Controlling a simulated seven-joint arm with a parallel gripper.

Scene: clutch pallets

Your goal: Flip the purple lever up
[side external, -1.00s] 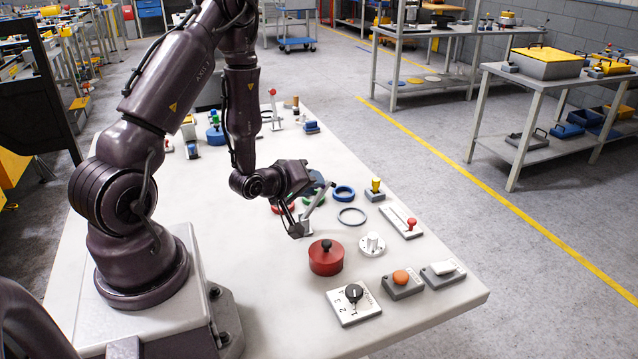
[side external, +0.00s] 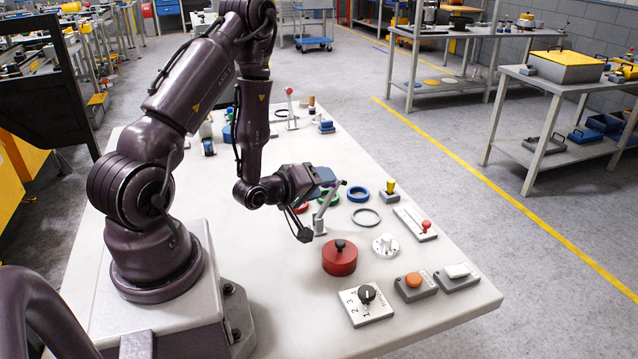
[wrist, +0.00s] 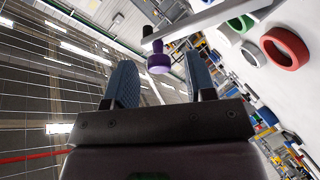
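The purple lever (side external: 328,202) is a grey arm on a small base, tilted up and to the right in the side view. In the wrist view its purple knob (wrist: 158,62) shows near the end of the grey arm (wrist: 200,22). My gripper (side external: 328,178) is at the upper part of the lever in the side view. In the wrist view my gripper (wrist: 160,75) is open, with its two blue fingers apart. The knob appears in the gap between the fingertips, with space on both sides. I cannot tell how deep it sits between them.
A red lidded pot (side external: 340,258), a white dial (side external: 385,246) and a slider with a red knob (side external: 416,225) stand nearby. A blue ring (side external: 359,194), a grey ring (side external: 366,217) and a red ring (wrist: 285,48) lie close by. The table's left front is clear.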

